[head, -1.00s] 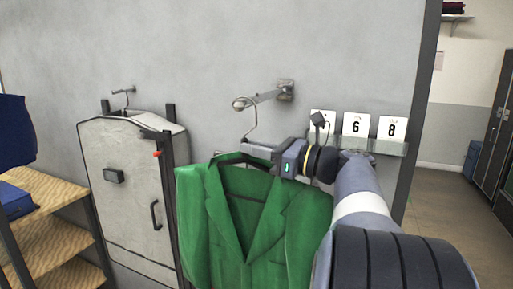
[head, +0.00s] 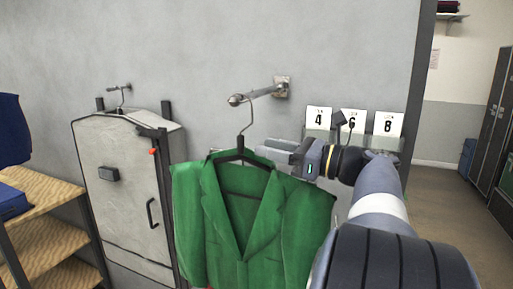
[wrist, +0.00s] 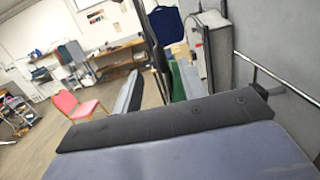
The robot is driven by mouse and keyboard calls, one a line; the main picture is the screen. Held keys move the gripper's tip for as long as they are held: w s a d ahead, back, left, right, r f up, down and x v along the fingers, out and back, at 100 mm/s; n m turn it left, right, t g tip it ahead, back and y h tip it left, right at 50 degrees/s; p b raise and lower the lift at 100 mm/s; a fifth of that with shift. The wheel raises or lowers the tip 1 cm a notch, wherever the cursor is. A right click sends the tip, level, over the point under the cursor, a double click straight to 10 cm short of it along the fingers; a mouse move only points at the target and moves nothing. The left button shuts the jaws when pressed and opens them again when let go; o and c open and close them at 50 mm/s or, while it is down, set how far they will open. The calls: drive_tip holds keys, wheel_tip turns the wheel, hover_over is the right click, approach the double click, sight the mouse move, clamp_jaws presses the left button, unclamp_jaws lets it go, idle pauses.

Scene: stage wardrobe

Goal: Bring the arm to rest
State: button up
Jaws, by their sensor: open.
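My gripper (head: 279,151) is open beside the hanger's right shoulder in the head view. Its fingers point left, and my arm reaches in from the lower right. A green jacket (head: 285,225) hangs on a dark hanger (head: 240,157), whose metal hook is over the end of a wall peg (head: 262,91). In the wrist view, a gripper finger (wrist: 130,95) shows in front, with a strip of the green jacket (wrist: 178,85) beyond it. I cannot tell whether the fingers touch the hanger or jacket.
A grey garment case (head: 125,200) stands left of the jacket. Number cards (head: 388,124) sit on a small wall ledge behind my arm. Wooden shelves (head: 50,192) stand at far left. A wall edge (head: 418,90) and open floor lie right. The wrist view shows a red chair (wrist: 80,105).

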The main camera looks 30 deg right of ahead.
drive_tip(key=v, duration=0.5)
drive_tip(key=shift+s+d, duration=0.2)
drive_tip(key=shift+s, duration=0.15)
